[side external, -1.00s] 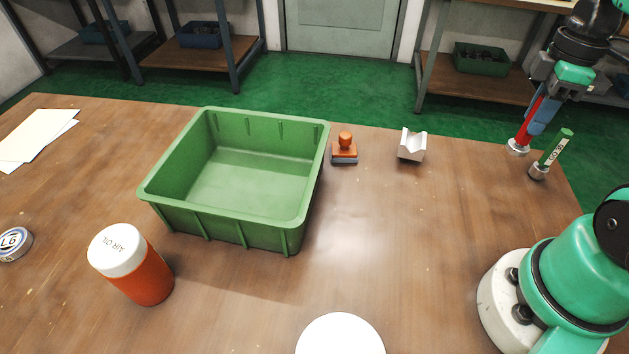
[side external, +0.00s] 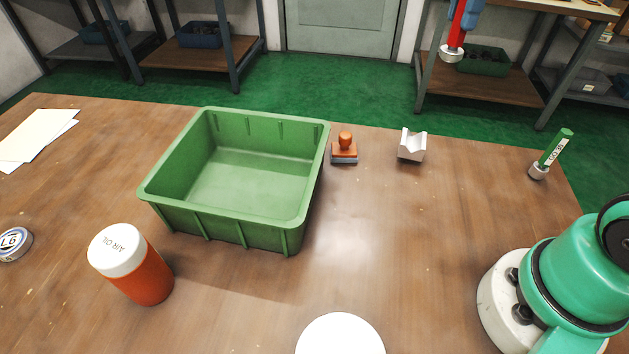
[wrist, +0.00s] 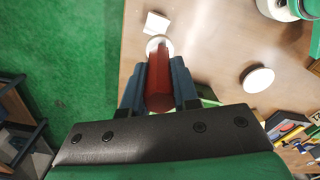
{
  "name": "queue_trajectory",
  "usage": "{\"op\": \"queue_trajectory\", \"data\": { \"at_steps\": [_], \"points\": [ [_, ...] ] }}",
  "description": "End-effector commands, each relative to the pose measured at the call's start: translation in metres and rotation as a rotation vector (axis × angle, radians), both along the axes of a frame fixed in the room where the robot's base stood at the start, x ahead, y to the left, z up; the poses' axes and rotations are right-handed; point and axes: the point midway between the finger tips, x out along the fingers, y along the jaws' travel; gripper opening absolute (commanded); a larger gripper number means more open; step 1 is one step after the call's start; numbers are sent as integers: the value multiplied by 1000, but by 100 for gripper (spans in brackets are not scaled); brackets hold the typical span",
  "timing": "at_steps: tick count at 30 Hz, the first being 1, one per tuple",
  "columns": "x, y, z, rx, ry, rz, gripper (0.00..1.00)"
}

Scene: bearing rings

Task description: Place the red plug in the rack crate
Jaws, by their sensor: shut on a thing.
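The red plug is a red rod with a silver end. In the side view the plug (side external: 457,30) hangs at the top edge, high above the table's far side, silver end down. My gripper (wrist: 159,66) is shut on it; in the wrist view the plug's red handle (wrist: 159,90) sits between two blue fingers. Most of my gripper is cut off at the top of the side view. A large, empty green crate (side external: 293,225) stands on the table, left of and below the plug in the picture. A smaller dark green crate (side external: 495,68) sits on a back rack shelf behind the plug.
A green plug (side external: 556,150) stands tilted at the table's right. A V-block (side external: 412,145) and an orange stamp (side external: 345,148) stand right of the large crate. An orange oil jar (side external: 138,270) is at front left, a white disc (side external: 340,337) at the front edge.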

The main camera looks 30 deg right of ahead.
Motion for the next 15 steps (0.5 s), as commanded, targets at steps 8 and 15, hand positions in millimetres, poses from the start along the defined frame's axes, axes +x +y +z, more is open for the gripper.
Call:
{"op": "queue_trajectory", "data": {
  "at_steps": [8,15],
  "points": [
    [93,121,-37,0,0,550,0],
    [116,237,-82,0,0,940,0]
  ]
}}
